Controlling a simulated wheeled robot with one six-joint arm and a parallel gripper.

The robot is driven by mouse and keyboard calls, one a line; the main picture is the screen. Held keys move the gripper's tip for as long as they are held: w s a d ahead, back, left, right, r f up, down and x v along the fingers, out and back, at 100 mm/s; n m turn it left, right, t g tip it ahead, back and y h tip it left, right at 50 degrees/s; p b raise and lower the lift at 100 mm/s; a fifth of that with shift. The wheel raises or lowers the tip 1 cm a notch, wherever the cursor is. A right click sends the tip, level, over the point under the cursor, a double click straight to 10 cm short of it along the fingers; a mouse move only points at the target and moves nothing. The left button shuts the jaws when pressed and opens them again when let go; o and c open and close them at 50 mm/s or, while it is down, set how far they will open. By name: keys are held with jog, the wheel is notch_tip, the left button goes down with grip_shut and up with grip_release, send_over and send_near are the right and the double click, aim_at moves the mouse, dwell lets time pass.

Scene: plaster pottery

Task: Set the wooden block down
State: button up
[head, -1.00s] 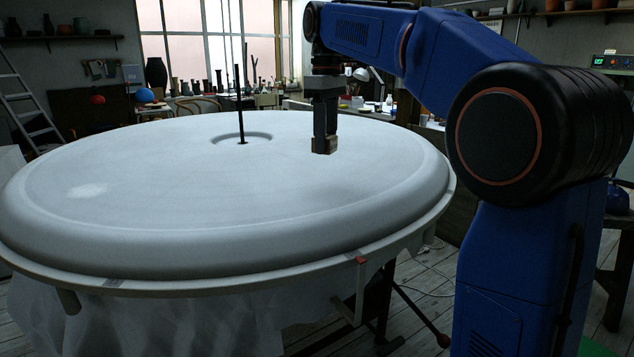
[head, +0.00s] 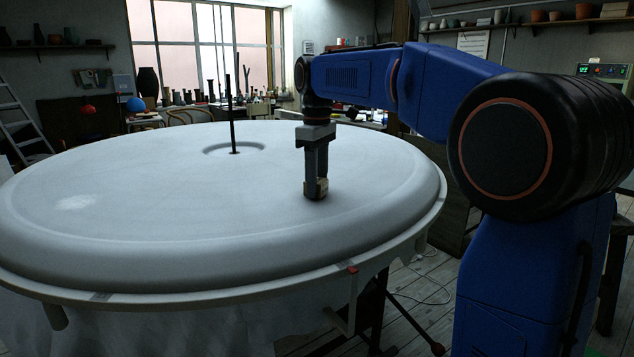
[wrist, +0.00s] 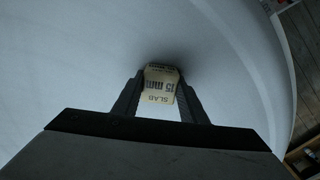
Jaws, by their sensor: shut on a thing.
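The wooden block (head: 317,186) is small and pale, and my gripper (head: 316,188) is shut on it. In the head view it is low over the right part of the large round white plaster disc (head: 120,215), at or very near the surface. In the wrist view the block (wrist: 158,86) shows dark lettering, "SLAB" and "15 mm", between the two dark fingers of my gripper (wrist: 158,92). A dark shadow lies on the plaster just beyond it. I cannot tell for sure whether the block touches the plaster.
A dark upright rod (head: 231,120) stands in a round recess of the disc, to the left of and behind my gripper. The disc has a raised rounded rim (head: 200,268). The plaster around the block is bare. Shelves and a window are far behind.

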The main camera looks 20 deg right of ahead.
jog(key=o, duration=1.1)
jog(key=shift+f, duration=0.1)
jog(key=shift+c, duration=0.2)
notch_tip(320, 180, up, 12)
jog(key=shift+s, duration=0.1)
